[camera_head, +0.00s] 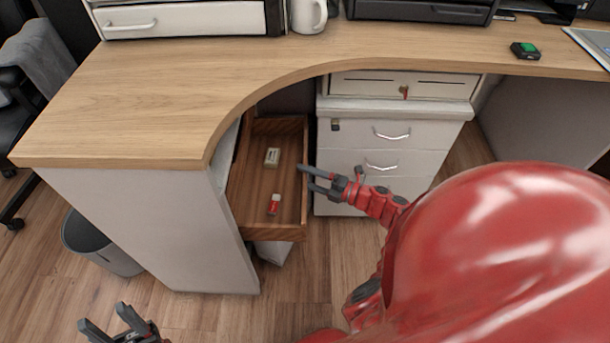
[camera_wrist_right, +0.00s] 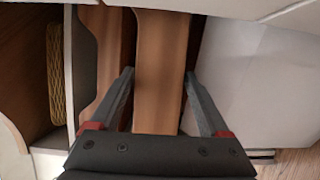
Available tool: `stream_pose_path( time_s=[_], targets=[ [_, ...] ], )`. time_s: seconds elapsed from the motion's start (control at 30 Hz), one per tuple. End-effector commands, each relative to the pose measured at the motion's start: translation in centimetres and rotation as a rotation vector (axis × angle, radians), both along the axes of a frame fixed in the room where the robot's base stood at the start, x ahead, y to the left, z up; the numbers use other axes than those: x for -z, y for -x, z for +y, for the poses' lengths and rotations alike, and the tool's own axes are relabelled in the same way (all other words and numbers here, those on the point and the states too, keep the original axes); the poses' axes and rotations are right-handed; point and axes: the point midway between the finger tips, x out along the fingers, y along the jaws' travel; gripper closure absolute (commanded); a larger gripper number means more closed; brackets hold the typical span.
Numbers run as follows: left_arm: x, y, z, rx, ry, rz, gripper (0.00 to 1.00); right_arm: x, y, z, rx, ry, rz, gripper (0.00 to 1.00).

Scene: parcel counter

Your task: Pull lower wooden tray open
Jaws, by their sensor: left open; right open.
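The wooden tray (camera_head: 240,205) juts out from under the counter, left of the white drawer cabinet. A small pale box (camera_head: 272,156) and a small red-and-white item (camera_head: 274,204) lie in it. My right gripper (camera_head: 307,177) is open at the tray's right wall. In the right wrist view its fingers (camera_wrist_right: 159,76) stand on either side of a wooden board (camera_wrist_right: 160,70), with a second wooden board (camera_wrist_right: 112,50) to the left. I cannot tell whether they touch the wood. My left gripper (camera_head: 103,319) is open and empty at the lower left, away from the tray.
The curved wooden counter (camera_head: 130,100) overhangs the tray's back. Its white side panel (camera_head: 150,225) stands close on the left. The white drawer cabinet (camera_head: 350,155) stands to the right. A grey bin (camera_head: 95,245) stands at the left. The floor in front of the tray is clear.

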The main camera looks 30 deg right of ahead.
Motion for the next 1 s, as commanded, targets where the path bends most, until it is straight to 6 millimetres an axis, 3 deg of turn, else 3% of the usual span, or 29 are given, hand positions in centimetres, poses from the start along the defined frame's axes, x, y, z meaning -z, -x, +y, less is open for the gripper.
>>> stream_pose_path(
  time_s=[0.27, 0.6, 0.8, 1.0],
  targets=[
    [-0.7, -0.1, 0.0, 0.0, 0.01, 0.007, 0.5, -0.1, 4.9, -3.4, 0.006, 0.001, 0.003, 0.2],
    [0.8, 0.1, 0.0, 0.0, -0.007, -0.005, 0.5, 0.4, 11.8, -8.0, 0.008, 0.002, 0.003, 0.2],
    [1.5, 0.3, 0.0, 0.0, -0.022, -0.016, 0.5, 0.2, 13.7, -9.1, 0.002, 0.002, -0.001, 0.2],
    [1.5, 0.3, 0.0, 0.0, -0.025, -0.019, 0.5, 0.0, 14.1, -9.3, 0.001, 0.001, 0.0, 0.2]
  ],
)
